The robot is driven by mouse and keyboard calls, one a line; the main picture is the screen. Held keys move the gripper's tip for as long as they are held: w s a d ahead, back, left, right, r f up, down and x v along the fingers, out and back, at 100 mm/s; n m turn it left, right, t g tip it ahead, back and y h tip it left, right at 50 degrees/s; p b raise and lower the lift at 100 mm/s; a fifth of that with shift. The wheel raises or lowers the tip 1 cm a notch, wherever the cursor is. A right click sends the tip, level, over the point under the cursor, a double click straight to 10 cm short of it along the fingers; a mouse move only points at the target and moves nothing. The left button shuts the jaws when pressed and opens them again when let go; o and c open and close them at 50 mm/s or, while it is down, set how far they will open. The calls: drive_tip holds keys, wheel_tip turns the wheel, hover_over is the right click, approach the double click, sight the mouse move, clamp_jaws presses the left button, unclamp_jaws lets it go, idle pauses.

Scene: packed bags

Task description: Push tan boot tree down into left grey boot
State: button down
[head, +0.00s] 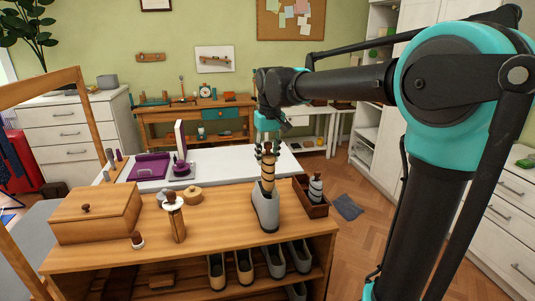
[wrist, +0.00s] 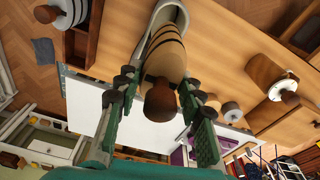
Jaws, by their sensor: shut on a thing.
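A grey boot (head: 265,208) stands upright on the wooden bench top. The tan boot tree (head: 268,175), with dark bands and a dark brown knob, stands upright with its lower part inside the boot's opening and its upper part showing above the rim. My gripper (head: 268,151) is over the tree's top. In the wrist view my gripper (wrist: 160,82) has its fingers on both sides of the tan boot tree (wrist: 166,58), shut on it near the knob. The grey boot's rim (wrist: 182,14) shows beyond it. How deep the tree sits is hidden.
A brown tray (head: 312,208) with a grey-and-white dark-banded tree (head: 316,187) is right of the boot. A wooden box (head: 95,213), a wooden stand (head: 175,218) and a round lidded pot (head: 193,195) are to the left. Several shoes (head: 245,266) fill the shelf below.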

sight(267, 180)
drive_tip(key=shift+f, duration=1.2)
drive_tip(key=shift+f, duration=3.75)
drive_tip(key=c, duration=0.9)
unclamp_jaws()
drive_tip(key=r, duration=0.4)
drive_tip(key=s+r, duration=0.1)
drive_tip(key=r, duration=0.6)
drive_tip(key=shift+s+d+r, duration=0.15)
drive_tip(key=shift+d+r, duration=0.2)
drive_tip(key=shift+r, duration=0.05)
drive_tip(key=s+d+f+m+t, duration=0.1)
drive_tip(key=s+d+f, duration=0.5)
drive_tip(key=d+f, duration=0.1)
drive_tip(key=s+d+f+m+t, duration=0.1)
drive_tip(key=s+d+f+m, duration=0.1)
drive_tip(key=s+d+f, duration=0.4)
drive_tip(key=s+d+f+m+t, duration=0.1)
drive_tip(key=s+d+f+m, duration=0.1)
drive_tip(key=s+d+f, duration=0.4)
drive_tip(key=shift+s+d+f+h, duration=0.1)
drive_tip(key=shift+d+f, duration=0.6)
drive_tip(key=shift+f, duration=0.3)
drive_tip(key=shift+s+d+f+h, duration=0.1)
drive_tip(key=shift+d+f, duration=0.6)
drive_tip(key=shift+f, duration=0.25)
drive_tip(key=shift+d+f+h, duration=0.1)
drive_tip(key=shift+d+f, duration=0.6)
drive_tip(key=shift+f, duration=0.3)
